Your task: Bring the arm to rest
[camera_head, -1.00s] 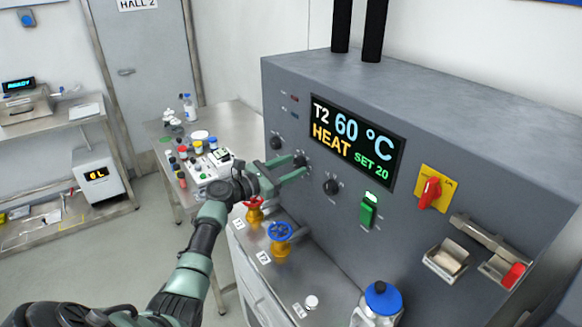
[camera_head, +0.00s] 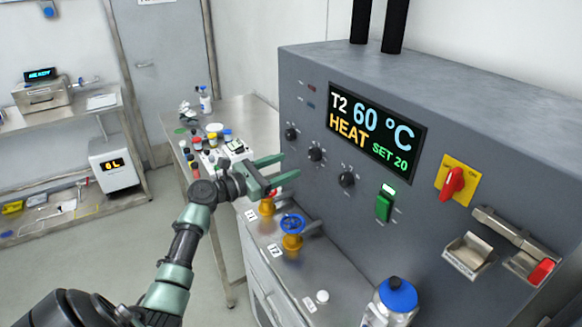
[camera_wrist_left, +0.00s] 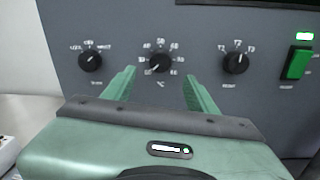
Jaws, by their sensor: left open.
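My left gripper (camera_head: 284,172) is open and empty, held in front of the grey control panel (camera_head: 440,225). Its fingers point at the panel, just left of the middle knob (camera_head: 315,153) in the head view. In the left wrist view the fingers (camera_wrist_left: 158,90) stand apart, with the black temperature knob (camera_wrist_left: 160,62) seen between them and past them. The fingers look clear of the knob. My left arm reaches in from the lower left. My right gripper is not in view.
The display (camera_head: 372,130) reads T2 60 °C, HEAT, SET 20. A green lit switch (camera_head: 384,204) and a red rotary switch (camera_head: 452,184) are on the panel. Red and blue valve wheels (camera_head: 292,223) and a blue-capped bottle (camera_head: 392,302) stand below. A side table (camera_head: 240,112) holds several small bottles.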

